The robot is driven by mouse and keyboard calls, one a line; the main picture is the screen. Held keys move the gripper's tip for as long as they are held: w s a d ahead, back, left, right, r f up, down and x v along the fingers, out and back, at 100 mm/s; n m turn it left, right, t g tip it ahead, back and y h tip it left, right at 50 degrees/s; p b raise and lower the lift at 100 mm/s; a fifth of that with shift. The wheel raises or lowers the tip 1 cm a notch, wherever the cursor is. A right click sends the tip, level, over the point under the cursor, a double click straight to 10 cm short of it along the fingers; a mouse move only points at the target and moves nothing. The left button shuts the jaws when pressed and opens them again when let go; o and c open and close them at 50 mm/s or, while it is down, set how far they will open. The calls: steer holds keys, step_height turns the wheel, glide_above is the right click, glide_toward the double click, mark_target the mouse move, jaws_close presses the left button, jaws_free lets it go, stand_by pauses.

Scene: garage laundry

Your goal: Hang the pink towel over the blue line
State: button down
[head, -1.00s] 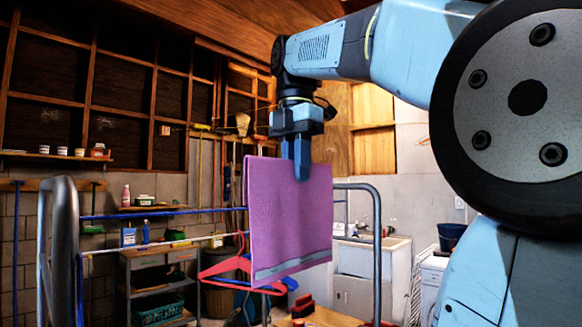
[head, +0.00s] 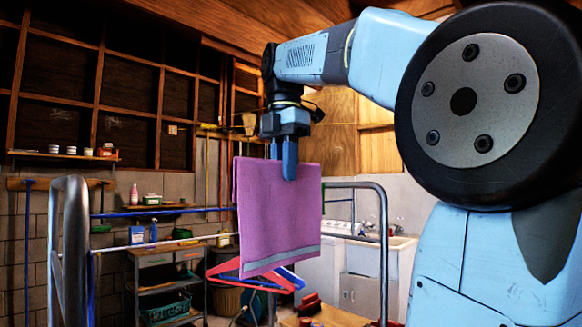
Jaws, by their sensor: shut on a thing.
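The pink towel (head: 278,222) hangs folded from my gripper (head: 284,174), with a grey-green band near its lower edge. My gripper points down and is shut on the towel's upper edge. The blue line (head: 165,213) runs across the rack to the left of the towel. Its right part is hidden behind the towel, and I cannot tell whether the towel touches it. The towel's upper edge is above the line's height in the picture, and its lower edge is below.
The rack's grey metal posts stand at left (head: 74,240) and right (head: 384,240). A white line (head: 170,243) runs lower than the blue one. Red and blue hangers (head: 235,275) hang behind the towel. A shelf cart (head: 168,290) and a white sink (head: 375,250) stand beyond.

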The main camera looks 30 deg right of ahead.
steer(key=shift+w+a, duration=0.55)
steer(key=shift+w, duration=1.25)
steer(key=shift+w+a, duration=0.6)
steer(key=shift+w, duration=1.2)
steer(key=shift+w+a, duration=0.55)
steer(key=shift+w, duration=1.25)
steer(key=shift+f, duration=4.15)
steer(key=c, duration=1)
jaws_free()
steer(key=shift+o, duration=0.2)
steer(key=shift+r, duration=0.1)
steer(key=shift+r, duration=3.55)
